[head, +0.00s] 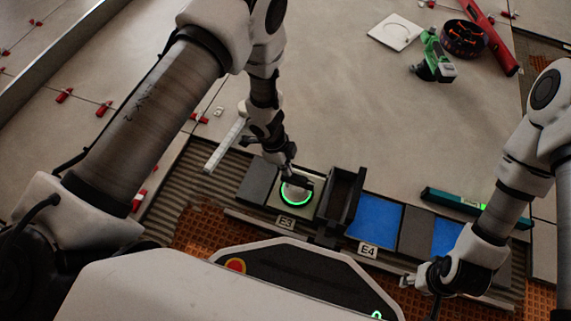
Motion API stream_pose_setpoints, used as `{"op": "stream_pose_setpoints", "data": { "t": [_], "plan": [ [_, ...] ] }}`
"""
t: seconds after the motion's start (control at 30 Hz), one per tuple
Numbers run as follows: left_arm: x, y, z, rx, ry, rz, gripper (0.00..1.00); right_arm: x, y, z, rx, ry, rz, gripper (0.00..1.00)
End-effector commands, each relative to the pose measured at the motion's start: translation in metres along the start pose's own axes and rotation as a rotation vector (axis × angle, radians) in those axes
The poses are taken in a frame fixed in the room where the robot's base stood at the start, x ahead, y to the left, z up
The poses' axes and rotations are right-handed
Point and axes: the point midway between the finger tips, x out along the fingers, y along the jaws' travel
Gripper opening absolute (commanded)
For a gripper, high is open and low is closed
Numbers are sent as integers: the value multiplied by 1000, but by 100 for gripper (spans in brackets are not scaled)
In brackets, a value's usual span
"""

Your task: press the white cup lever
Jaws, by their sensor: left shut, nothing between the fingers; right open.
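The white cup (295,194), ringed by a glowing green band, sits on a pale tile in the bay marked E3. Its lever is not clear to make out; a dark part at the cup's upper edge is partly covered by my gripper. My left gripper (291,177) is shut and empty, pointing down at the cup's upper edge. Whether it touches the cup, I cannot tell. My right gripper (420,288) is open and empty at the lower right, apart from the cup.
A dark open box (343,199) stands just right of the cup. Blue pads (375,220) and a teal level (455,201) lie further right. A green tool (433,62), a dark bowl (464,40) and a red bar (490,38) lie at the upper right. The middle floor is clear.

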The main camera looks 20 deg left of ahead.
Motion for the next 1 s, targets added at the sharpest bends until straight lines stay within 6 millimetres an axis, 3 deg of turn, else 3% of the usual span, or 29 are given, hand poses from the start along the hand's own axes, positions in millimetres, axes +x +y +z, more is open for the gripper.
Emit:
{"op": "stream_pose_setpoints", "data": {
  "t": [0.43,0.73,1.0],
  "plan": [
    [6,0,3,-1,12,1,0,4,0,-1,2,2,0,48],
    [22,1,14,-4,242,1,0,-8,0,0,-1,0,0,48],
    [26,1,15,0,254,2,0,-5,0,0,-1,-1,0,48]
  ]
}}
